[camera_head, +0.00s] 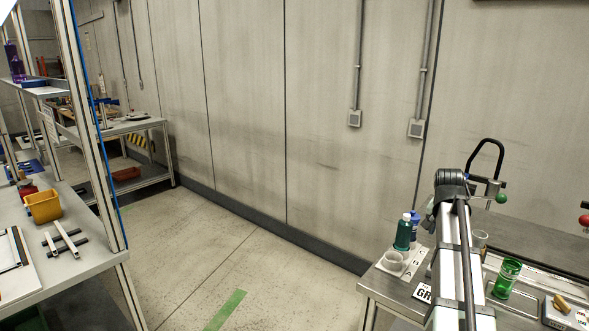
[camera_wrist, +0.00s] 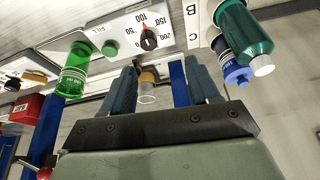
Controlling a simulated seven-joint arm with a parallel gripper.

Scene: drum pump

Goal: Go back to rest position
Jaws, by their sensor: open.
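My gripper (camera_wrist: 160,66) shows in the wrist view with its two dark blue-grey fingers apart. Nothing is held between them. A small clear cup with an amber top part (camera_wrist: 147,92) shows between the fingers, beyond them; I cannot tell how far off it is. A green transparent container (camera_wrist: 75,72) is to the left of the fingers. A teal bottle (camera_wrist: 243,36) and a blue bottle (camera_wrist: 234,72) are to the right. In the head view my arm stands at the right over the bench, and the gripper itself is hidden.
A black curved handle (camera_head: 486,146) rises behind. A dial (camera_wrist: 148,39) sits on a panel.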

